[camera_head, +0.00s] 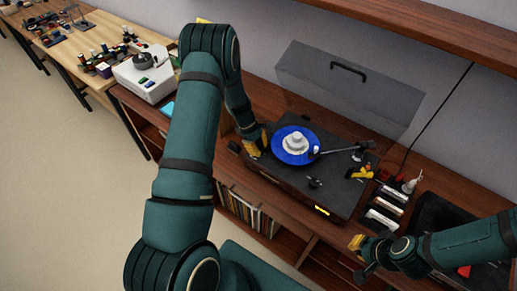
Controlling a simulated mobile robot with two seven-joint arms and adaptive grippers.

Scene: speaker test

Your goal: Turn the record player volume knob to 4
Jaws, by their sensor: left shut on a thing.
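The record player (352,192) is a black deck on the brown cabinet, with a blue record (293,146) and a white centre piece on its platter. Its tonearm (338,151) lies at the right of the record. My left gripper (257,145) reaches down to the deck's left corner, beside the record. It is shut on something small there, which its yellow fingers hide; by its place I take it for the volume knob. No number scale is readable. My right gripper (360,254) hangs in front of the cabinet's edge, away from the player; its finger opening is unclear.
The clear lid (350,88) with a black handle stands raised behind the deck. Small bottles and boxes (383,212) stand at its right. A wooden shelf (420,30) overhangs the back. A white device (147,73) and cluttered tables are at left. The floor is clear.

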